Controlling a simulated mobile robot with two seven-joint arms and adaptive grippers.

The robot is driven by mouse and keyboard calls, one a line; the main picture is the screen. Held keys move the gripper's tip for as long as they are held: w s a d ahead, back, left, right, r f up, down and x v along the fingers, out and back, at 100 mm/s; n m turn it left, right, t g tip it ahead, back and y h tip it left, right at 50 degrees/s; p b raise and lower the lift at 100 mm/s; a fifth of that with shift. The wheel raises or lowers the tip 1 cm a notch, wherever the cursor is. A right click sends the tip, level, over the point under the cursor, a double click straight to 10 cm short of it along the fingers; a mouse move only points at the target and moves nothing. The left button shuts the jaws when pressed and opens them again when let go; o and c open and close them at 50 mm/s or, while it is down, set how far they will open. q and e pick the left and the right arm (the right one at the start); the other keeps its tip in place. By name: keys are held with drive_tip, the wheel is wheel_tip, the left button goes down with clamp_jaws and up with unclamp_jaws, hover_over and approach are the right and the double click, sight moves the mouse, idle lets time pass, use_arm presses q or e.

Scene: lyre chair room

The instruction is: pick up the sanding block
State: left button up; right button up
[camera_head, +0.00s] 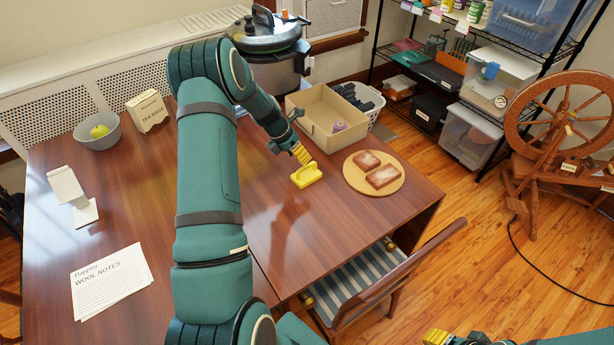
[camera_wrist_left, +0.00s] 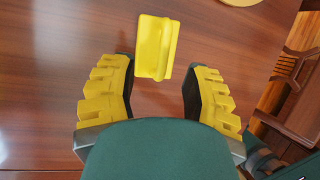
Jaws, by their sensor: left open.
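The sanding block (camera_head: 306,177) is a small yellow block with a raised grip, lying on the brown wooden table (camera_head: 150,205) near its right side. My left gripper (camera_head: 301,154) is just above and behind it in the head view. In the left wrist view the sanding block (camera_wrist_left: 154,47) lies ahead of my left gripper (camera_wrist_left: 160,72), whose yellow ridged fingers are spread wide with nothing between them. My right gripper (camera_head: 438,338) shows only in part at the bottom edge of the head view; its jaw opening is unclear.
A round board (camera_head: 398,187) with two bread-like pieces lies right of the block. An open cardboard box (camera_head: 318,140) stands behind it. A pressure cooker, grey bowl (camera_head: 98,141), tea bags box, white stand and paper notes are farther off. A striped chair (camera_head: 362,275) is at the front edge.

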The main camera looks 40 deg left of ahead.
sight(307, 166)
use_arm(q)
drive_tip(key=shift+d+b+x, duration=0.1)
drive_tip(key=shift+b+x, duration=0.2)
drive_tip(key=shift+x, duration=1.3)
drive_tip(key=shift+d+b+x, duration=0.15)
drive_tip(key=shift+b+x, duration=0.15)
drive_tip(key=shift+x, duration=1.35)
drive_tip(key=shift+s+r, duration=0.1)
drive_tip(key=shift+s, duration=0.05)
clamp_jaws()
